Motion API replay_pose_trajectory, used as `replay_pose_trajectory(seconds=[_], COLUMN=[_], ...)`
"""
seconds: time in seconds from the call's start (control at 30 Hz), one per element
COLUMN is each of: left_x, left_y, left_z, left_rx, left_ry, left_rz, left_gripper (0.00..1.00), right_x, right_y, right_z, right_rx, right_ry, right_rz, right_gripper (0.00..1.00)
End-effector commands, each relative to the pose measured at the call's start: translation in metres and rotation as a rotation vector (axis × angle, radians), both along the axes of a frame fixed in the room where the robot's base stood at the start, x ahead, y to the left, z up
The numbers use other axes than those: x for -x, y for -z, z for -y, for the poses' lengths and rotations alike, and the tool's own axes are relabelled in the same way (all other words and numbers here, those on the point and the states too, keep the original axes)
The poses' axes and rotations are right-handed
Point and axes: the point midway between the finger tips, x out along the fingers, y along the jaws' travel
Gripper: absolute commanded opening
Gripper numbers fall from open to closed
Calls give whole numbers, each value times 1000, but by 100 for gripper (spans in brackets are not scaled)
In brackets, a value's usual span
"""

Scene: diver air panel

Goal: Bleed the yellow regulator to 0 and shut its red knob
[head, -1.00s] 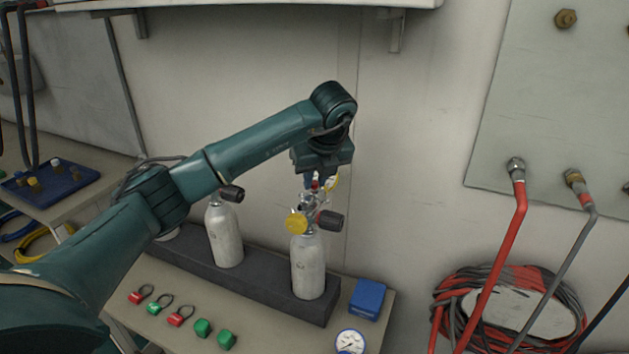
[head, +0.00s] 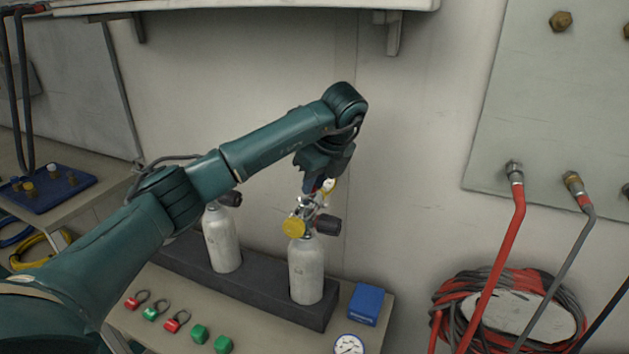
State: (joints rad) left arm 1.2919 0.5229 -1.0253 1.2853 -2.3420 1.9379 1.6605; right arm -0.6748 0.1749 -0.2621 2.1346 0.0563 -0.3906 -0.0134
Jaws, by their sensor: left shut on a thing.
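The yellow regulator (head: 294,227) sits on top of the right-hand white cylinder (head: 306,272), with a black knob (head: 328,226) on its right side. My left gripper (head: 318,187) is over the top of this regulator, pointing down, and is shut on a part there. The part in its fingers is small and mostly hidden; a bit of red shows between them, consistent with the red knob (head: 326,185). A small white and yellow piece shows just right of the fingers. The gauge reading cannot be made out. My right gripper is not in view.
A second white cylinder (head: 222,240) stands left in the same dark rack (head: 270,290), partly behind my left arm. Red and green tags and caps (head: 172,321) lie in front. A blue box (head: 367,304) and a round gauge (head: 348,345) are at the right.

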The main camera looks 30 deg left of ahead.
Motion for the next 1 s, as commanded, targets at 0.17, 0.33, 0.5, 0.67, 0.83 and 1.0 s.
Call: replay_pose_trajectory(seconds=[0.17,0.33,0.5,0.67,0.83,1.0], left_x=[0,0,0,0,3,8], left_y=[-1,0,0,-3,-25,-55], left_z=[0,0,0,1,10,19], left_rx=[2,2,0,1,1,-1], left_ry=[2,2,1,2,2,2], left_rz=[1,1,0,2,5,5], left_gripper=[23,37,41,41,41,41], right_x=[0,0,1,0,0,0], right_y=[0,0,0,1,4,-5], right_z=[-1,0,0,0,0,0], right_rx=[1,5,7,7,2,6], right_ry=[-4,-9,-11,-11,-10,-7], right_rz=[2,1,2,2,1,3], right_gripper=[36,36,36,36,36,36])
